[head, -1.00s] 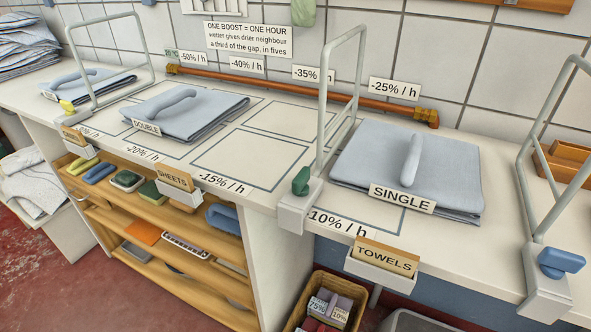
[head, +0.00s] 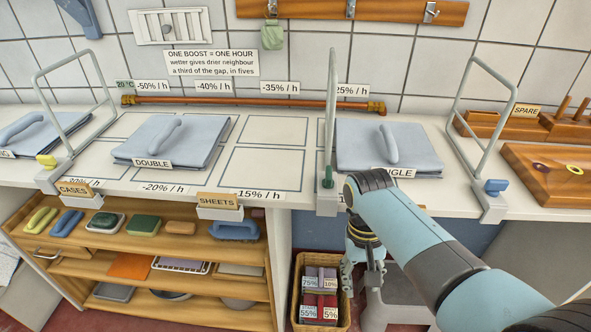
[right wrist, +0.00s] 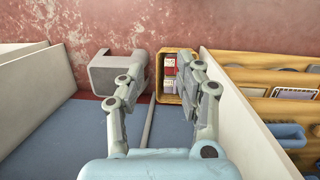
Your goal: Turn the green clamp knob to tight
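The green clamp knob (head: 327,183) sits on the grey clamp base (head: 327,203) at the table's front edge, under an upright grey frame (head: 332,100). It looks narrow from here, and I cannot tell its exact turn. My right gripper (head: 362,284) hangs below the table edge, to the right of and lower than the knob, apart from it. In the right wrist view the gripper (right wrist: 158,78) has its two fingers spread with nothing between them. The knob is not visible there. My left gripper is not in view.
A yellow knob (head: 47,161) and a blue knob (head: 496,187) sit on similar clamps. Folded cloths, DOUBLE (head: 180,138) and SINGLE (head: 415,145), lie on the table (head: 95,170). A basket of boxes (head: 300,275) stands below, beside a shelf unit (head: 150,315).

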